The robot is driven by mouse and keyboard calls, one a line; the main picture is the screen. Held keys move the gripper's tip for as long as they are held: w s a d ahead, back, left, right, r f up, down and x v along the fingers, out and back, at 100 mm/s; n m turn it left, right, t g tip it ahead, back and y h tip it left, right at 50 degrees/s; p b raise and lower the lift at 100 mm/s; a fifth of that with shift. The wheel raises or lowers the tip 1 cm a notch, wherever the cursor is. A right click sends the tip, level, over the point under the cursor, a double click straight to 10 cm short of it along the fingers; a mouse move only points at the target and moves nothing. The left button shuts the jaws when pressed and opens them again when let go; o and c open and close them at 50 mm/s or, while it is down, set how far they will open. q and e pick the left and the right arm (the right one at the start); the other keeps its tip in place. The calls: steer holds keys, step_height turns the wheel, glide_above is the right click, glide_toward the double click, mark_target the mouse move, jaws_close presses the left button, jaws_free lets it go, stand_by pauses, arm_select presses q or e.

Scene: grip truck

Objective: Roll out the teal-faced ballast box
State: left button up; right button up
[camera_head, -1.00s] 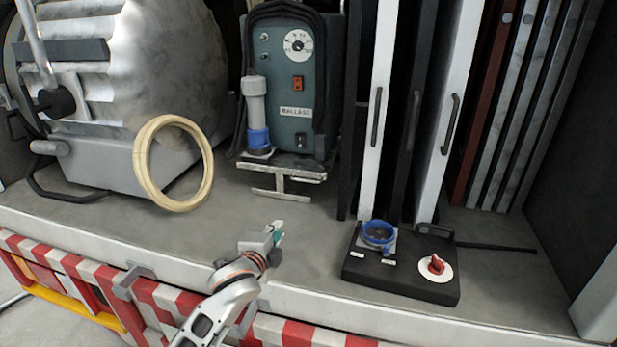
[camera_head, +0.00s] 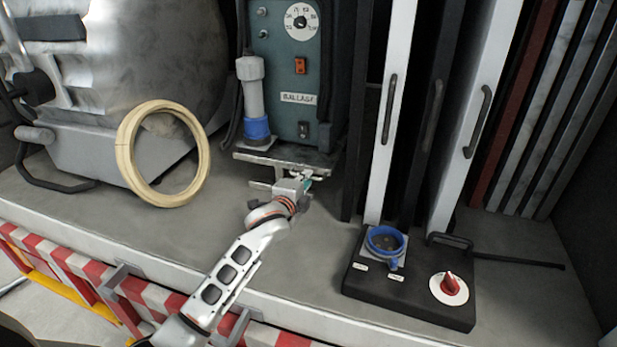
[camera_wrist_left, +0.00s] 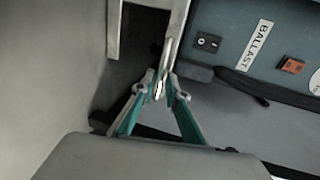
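The teal-faced ballast box (camera_head: 291,72) stands upright in a dark frame on the truck shelf, with a dial, an orange switch and a BALLAST label. A grey metal plate (camera_head: 330,160) with a pull bar (camera_head: 262,185) juts out low at its front. My left gripper (camera_head: 307,184) is close to that bar's right side. Contact with the metal cannot be told. The box's teal face (camera_wrist_left: 232,50) is at the upper right. My right gripper is not in view.
A cream ring (camera_head: 124,150) leans by a large silver lamp (camera_head: 130,60) on the left. A black block (camera_head: 410,300) with a blue socket and red knob sits at the front right. White panels (camera_head: 392,110) stand right of the box. A striped rail edges the shelf.

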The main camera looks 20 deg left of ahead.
arm_select(q)
steer(key=shift+x, duration=1.3)
jaws_close()
